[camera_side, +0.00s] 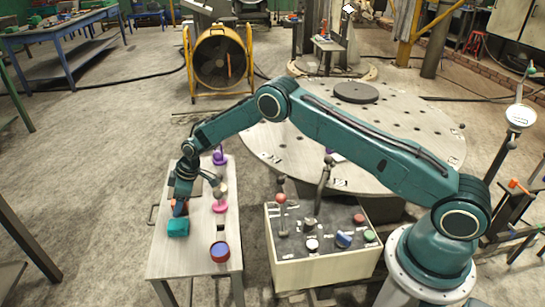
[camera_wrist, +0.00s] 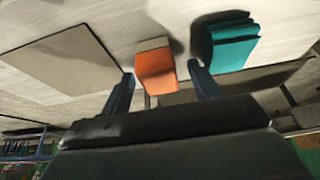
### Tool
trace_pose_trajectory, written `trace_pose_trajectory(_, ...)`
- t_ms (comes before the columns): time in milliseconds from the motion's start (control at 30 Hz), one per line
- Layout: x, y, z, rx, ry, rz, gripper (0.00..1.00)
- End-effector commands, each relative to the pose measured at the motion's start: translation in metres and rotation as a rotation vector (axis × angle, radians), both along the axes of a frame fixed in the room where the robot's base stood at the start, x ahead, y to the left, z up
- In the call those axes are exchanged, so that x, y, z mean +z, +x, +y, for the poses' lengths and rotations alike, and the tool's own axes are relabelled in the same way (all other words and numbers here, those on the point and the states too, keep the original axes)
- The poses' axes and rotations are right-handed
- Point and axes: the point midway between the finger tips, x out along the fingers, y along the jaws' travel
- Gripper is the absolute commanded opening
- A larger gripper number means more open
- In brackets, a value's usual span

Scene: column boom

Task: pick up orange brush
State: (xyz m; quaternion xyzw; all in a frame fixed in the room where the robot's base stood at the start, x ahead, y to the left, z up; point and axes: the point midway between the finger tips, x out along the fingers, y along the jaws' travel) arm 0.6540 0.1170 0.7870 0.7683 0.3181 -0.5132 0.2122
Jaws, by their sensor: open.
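The orange brush (camera_wrist: 157,72) shows in the wrist view as an orange block with a greyish band at its far end. It lies on the small table (camera_side: 190,262), and in the side view a little orange (camera_side: 180,208) shows just below my gripper (camera_side: 183,194). In the wrist view the two fingers of my gripper (camera_wrist: 161,70) are apart, one on each side of the brush. Gaps show between the fingers and the brush. I cannot tell how far the fingertips are above the table.
A folded teal cloth (camera_side: 178,227) lies close beside the brush, near the right finger in the wrist view (camera_wrist: 232,40). A red and blue round container (camera_side: 220,252), a pink item (camera_side: 219,208) and a purple item (camera_side: 219,158) stand along the table's right side. A control box (camera_side: 325,265) stands right.

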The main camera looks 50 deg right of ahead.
Motion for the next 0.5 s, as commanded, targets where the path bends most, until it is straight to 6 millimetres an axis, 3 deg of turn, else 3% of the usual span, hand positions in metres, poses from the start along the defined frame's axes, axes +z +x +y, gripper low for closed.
trace_pose_trajectory(267,0.0002,-0.0001,-0.0002,0.0,0.0,0.0,0.62)
trace_pose_trajectory(500,0.0003,-0.0001,-0.0002,0.0,0.0,0.0,0.17)
